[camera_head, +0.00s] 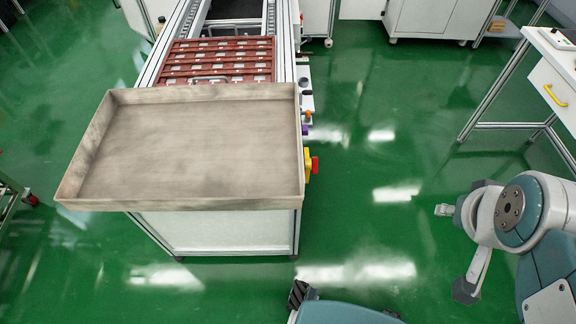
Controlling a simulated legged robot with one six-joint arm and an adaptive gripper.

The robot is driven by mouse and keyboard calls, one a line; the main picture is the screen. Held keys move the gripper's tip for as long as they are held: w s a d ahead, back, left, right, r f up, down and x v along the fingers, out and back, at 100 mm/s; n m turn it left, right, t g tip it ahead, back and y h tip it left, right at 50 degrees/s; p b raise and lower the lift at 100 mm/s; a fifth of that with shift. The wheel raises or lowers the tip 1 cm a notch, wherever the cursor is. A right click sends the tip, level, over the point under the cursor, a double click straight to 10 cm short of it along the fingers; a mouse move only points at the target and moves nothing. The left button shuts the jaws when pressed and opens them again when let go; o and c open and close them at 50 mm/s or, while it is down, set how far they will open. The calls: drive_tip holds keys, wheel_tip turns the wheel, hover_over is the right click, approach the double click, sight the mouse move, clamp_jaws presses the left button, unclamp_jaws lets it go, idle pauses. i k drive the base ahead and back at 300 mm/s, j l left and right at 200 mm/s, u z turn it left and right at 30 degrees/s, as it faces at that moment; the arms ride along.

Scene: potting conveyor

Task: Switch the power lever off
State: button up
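A red handle (315,164) on a yellow mount (307,164) sits on the right side of the conveyor frame, beside the right wall of the metal tray; this looks like the power lever. Its exact position, on or off, is too small to tell. My arm comes in at the right edge, and my gripper (445,210) seems to be at its left end, over open floor. It is well to the right of the lever and apart from it, and I cannot make out whether its fingers are open.
Small orange (308,113) and purple (305,131) controls sit above the lever. A white table (551,45) stands upper right. Green floor (375,150) between lever and arm is clear.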

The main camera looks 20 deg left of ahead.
sight(314, 160)
drive_tip(key=i+l+u, duration=0.15)
drive_tip(key=u, duration=0.25)
drive_tip(key=i+l+u, duration=0.15)
drive_tip(key=l+u, duration=0.2)
drive_tip(key=i+l+u, duration=0.1)
drive_tip(key=l+u, duration=0.5)
drive_tip(key=u, duration=0.15)
drive_tip(key=k+l+u, duration=0.2)
drive_tip(key=k+l, duration=0.15)
drive_tip(key=k, duration=0.15)
